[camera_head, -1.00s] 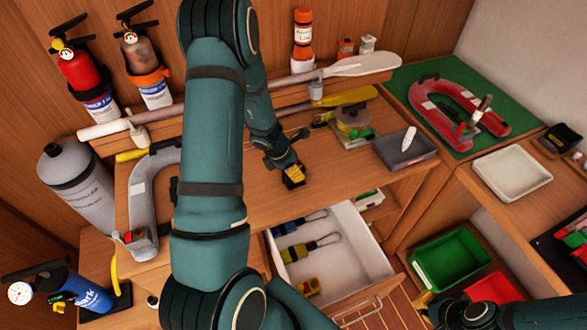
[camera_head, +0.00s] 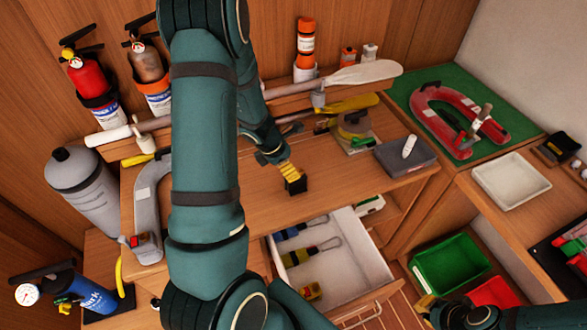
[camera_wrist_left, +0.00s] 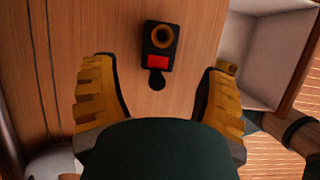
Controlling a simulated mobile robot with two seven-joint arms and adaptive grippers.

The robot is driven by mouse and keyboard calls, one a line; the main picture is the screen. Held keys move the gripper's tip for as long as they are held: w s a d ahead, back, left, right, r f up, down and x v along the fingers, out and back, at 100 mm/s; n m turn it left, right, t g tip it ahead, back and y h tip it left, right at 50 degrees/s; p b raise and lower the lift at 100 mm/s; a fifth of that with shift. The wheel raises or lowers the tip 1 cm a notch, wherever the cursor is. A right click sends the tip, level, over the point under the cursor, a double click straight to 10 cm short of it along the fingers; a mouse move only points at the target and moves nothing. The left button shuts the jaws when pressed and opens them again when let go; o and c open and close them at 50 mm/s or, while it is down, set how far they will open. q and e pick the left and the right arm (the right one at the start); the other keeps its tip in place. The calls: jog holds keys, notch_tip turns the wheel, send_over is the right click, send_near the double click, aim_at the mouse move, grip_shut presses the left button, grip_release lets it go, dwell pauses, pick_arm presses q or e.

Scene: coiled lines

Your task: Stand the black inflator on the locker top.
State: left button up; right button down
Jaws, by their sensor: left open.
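The black inflator (camera_head: 297,187) rests on the wooden locker top (camera_head: 240,185). The left wrist view shows the inflator (camera_wrist_left: 158,48) with a red patch and an orange ring, between and beyond the fingertips. I cannot clearly tell whether it is upright. My left gripper (camera_head: 287,170) is just above and beside it in the head view; in the left wrist view its yellow fingers (camera_wrist_left: 160,85) are spread wide, with nothing between their pads. My right gripper (camera_head: 430,304) is low at the right, away from the locker; its jaws are too small to judge.
An open white drawer (camera_head: 350,250) holds several small items below the locker top's front edge. A grey curved tube (camera_head: 148,215) lies left. Green (camera_head: 450,265) and red bins stand lower right.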

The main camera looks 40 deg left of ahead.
pick_arm(q)
jog(key=d+v, duration=0.1)
jog(key=v, duration=0.4)
jog(key=s+d+f+m, duration=0.2)
jog(key=d+f+m, duration=0.1)
jog(key=d+m, duration=0.6)
jog(key=s+d+f+m+g+h, duration=0.1)
jog(key=d+f+m, duration=0.3)
jog(key=d+m, duration=0.6)
jog(key=s+d+f+m+h, duration=0.1)
jog(key=s+d+f+m, duration=0.2)
jog(key=d+m, duration=0.6)
jog(key=shift+d+f+m+g, duration=0.3)
jog(key=shift+d+g, duration=0.1)
jog(key=shift+d, duration=0.15)
